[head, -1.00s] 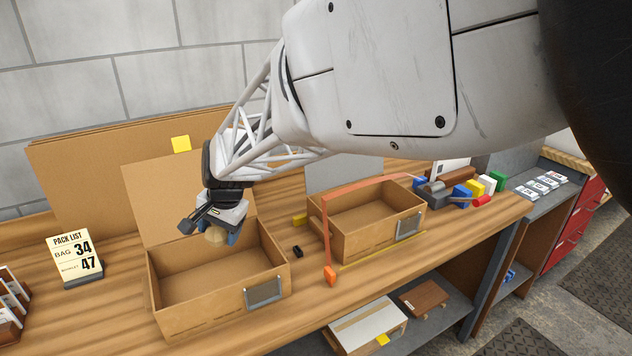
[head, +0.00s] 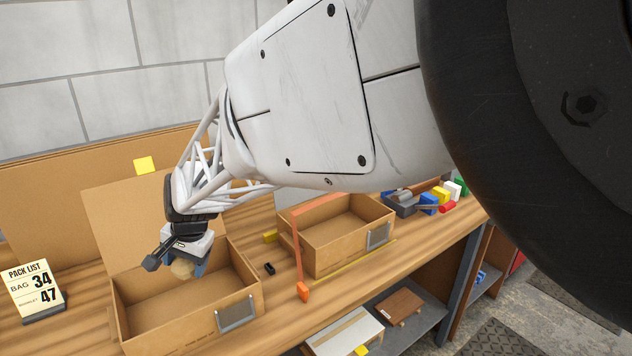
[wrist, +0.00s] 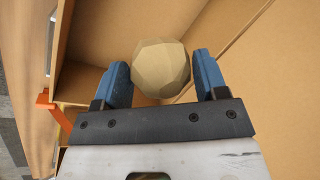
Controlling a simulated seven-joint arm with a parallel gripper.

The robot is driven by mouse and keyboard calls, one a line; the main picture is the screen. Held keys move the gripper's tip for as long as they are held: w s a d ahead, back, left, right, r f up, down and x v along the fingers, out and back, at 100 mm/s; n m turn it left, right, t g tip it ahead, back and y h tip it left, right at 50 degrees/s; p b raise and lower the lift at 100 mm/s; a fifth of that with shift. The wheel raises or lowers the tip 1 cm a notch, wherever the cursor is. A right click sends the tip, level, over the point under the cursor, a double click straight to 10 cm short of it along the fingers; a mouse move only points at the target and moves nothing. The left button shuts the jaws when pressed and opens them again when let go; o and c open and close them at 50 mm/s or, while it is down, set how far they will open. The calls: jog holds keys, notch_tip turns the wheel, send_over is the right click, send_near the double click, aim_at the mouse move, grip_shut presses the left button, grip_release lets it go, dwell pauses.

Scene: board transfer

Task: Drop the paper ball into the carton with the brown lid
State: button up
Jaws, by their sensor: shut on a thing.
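My gripper (head: 184,266) is shut on the paper ball (head: 181,269), a beige faceted ball. It hangs over the left carton (head: 190,327), near that carton's back side. In the wrist view the ball (wrist: 161,68) sits between the two blue fingertips, with the carton's brown cardboard inside (wrist: 105,45) beneath it. The carton's brown lid (head: 125,212) stands raised at its back. The carton is open, with a grey label plate on its front. The visible part of its inside looks empty.
A small black object (head: 269,268) lies between the cartons. A pack list sign (head: 32,290) stands at the left. Coloured blocks (head: 428,203) lie beyond the second carton.

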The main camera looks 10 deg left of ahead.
jog(key=shift+f, duration=1.85)
jog(key=o, duration=1)
jog(key=shift+v, duration=3.9)
